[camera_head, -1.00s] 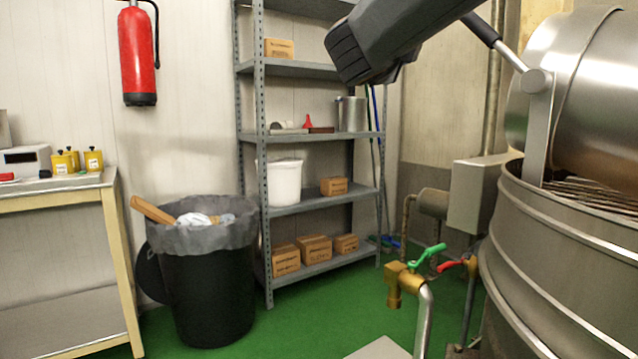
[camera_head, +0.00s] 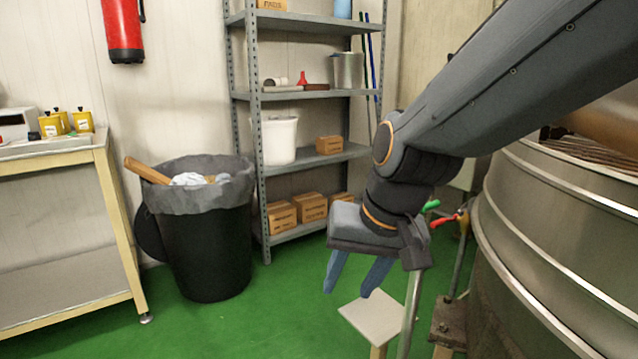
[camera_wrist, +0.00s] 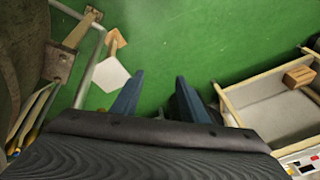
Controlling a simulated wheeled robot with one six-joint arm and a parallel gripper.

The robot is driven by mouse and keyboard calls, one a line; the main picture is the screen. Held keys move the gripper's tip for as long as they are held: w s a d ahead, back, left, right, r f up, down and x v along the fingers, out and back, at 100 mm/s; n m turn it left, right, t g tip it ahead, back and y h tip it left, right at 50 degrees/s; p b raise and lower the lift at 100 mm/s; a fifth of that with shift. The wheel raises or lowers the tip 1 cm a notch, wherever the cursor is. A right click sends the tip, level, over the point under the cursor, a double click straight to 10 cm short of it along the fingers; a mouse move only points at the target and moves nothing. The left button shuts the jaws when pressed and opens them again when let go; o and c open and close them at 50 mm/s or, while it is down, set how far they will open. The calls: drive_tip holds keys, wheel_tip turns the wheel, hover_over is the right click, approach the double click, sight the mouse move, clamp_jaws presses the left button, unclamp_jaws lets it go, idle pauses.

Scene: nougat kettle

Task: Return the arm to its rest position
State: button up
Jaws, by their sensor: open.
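My gripper (camera_head: 352,280) hangs from my arm in the head view, left of the steel kettle (camera_head: 545,240), with its two blue fingers pointing down. The fingers are apart with nothing between them. In the wrist view my gripper (camera_wrist: 154,85) is also open, with bare green floor beyond the fingertips. My arm comes in from the upper right of the head view and crosses in front of the kettle's upper left side.
A grey shelf unit (camera_head: 310,92) and a black bin (camera_head: 205,250) stand behind to the left. A low white-topped stand (camera_head: 375,317) is below the gripper. Red and green valve handles (camera_head: 447,220) lie just right of it.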

drive_tip(key=s+d+f+n+g+h+p, duration=0.1)
drive_tip(key=s+d+f+g, duration=0.15)
drive_tip(key=s, duration=0.25)
drive_tip(key=s+d+f+n+g+h, duration=0.1)
drive_tip(key=s+d+n, duration=0.15)
drive_tip(key=s, duration=0.25)
drive_tip(key=d+r+m+p, duration=0.4)
drive_tip(key=d+r+p, duration=0.5)
drive_tip(key=p, duration=0.7)
drive_tip(key=shift+d+h+p, duration=0.2)
drive_tip(key=shift+h+p, duration=0.1)
drive_tip(key=shift+p, duration=0.1)
